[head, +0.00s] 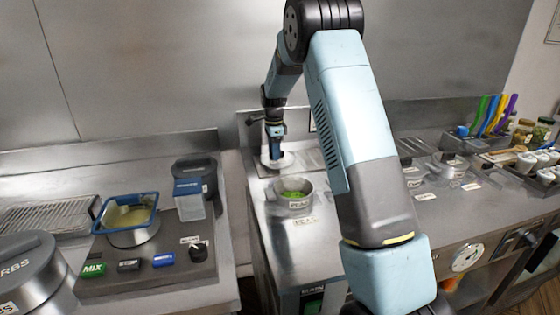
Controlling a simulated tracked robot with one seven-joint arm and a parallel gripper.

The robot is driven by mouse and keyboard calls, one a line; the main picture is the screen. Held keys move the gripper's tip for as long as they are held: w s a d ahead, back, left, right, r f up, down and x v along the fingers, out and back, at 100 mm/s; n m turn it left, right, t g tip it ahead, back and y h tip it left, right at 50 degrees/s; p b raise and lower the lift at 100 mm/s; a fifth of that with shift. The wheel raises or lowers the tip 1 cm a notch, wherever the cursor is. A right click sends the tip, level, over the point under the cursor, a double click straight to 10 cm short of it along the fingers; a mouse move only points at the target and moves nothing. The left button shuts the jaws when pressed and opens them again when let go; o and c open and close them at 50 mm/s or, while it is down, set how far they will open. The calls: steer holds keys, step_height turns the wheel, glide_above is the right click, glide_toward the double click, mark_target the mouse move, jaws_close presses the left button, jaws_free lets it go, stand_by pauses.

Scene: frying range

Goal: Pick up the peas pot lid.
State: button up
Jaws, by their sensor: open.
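The peas pot (296,203) is a small metal pot on the narrow middle counter. It stands uncovered, with green peas showing inside and a label on its front. A pale round disc (285,162), which looks like the peas pot lid, lies flat on the counter behind the pot. My gripper (274,157) points down right over this disc, at its middle. The fingers are open, but they are small in the picture and hide the disc's centre. I cannot tell whether they touch it or surround a knob.
A lidded pot (450,166) stands on the right counter, with coloured handles (492,115) and jars behind. On the left are a blue-rimmed sieve (127,212), a wire rack (48,217) and a blue-grey container (192,188). A steel wall rises behind the counters.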

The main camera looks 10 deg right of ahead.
steer(key=shift+f, duration=0.1)
jaws_close()
stand_by(0.4)
